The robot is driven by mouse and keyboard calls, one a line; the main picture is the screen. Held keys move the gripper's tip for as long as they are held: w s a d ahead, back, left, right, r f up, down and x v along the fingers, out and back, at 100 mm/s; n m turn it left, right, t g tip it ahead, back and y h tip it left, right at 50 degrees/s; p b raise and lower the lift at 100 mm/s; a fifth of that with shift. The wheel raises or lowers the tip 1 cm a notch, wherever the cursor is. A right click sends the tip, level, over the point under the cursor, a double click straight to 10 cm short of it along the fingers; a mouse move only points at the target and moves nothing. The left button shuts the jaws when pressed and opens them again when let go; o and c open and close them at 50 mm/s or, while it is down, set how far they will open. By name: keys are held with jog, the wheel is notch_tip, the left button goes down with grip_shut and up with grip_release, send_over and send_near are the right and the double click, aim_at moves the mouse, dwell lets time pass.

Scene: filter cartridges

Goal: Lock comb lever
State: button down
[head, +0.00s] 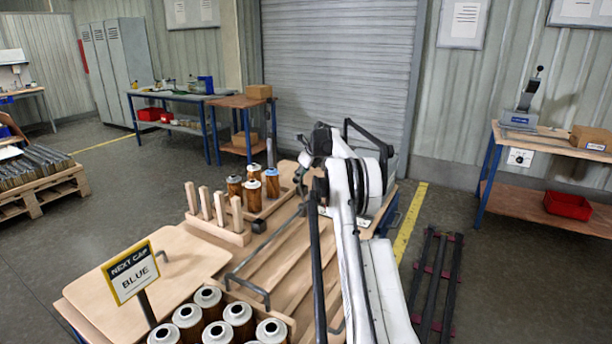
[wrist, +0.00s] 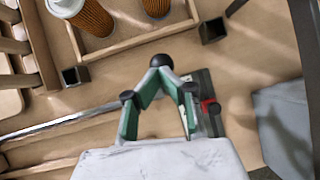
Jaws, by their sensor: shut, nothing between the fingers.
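My gripper (wrist: 158,78) shows in the wrist view with its two green-lined fingers meeting at the tips, empty. A round black knob (wrist: 162,60) sits right at the fingertips; I cannot tell whether it touches them or is the comb lever's end. A grey metal bar (wrist: 65,119) runs across the wood to the left of the fingers. In the head view the wooden comb (head: 220,230) with upright pegs stands left of my arm, with a dark block (head: 259,226) at its right end. My arm hides part of the bench there, and the lever is not clearly distinguishable.
Capped cartridges (head: 253,190) stand in a wooden tray behind the comb. More cartridges (head: 238,314) fill a front crate. A sign (head: 131,272) reads "NEXT CAP BLUE". A grey-green device with a red part (wrist: 208,106) lies right of the fingers.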

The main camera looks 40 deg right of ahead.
jog(key=shift+w+a+f, duration=0.1)
jog(key=shift+w+a, duration=0.05)
jog(key=shift+w, duration=0.25)
dwell(0.4)
jog(key=w+v, duration=0.1)
jog(key=v, duration=1.2)
jog(key=shift+a+r+p, duration=0.35)
jog(key=shift+a, duration=0.1)
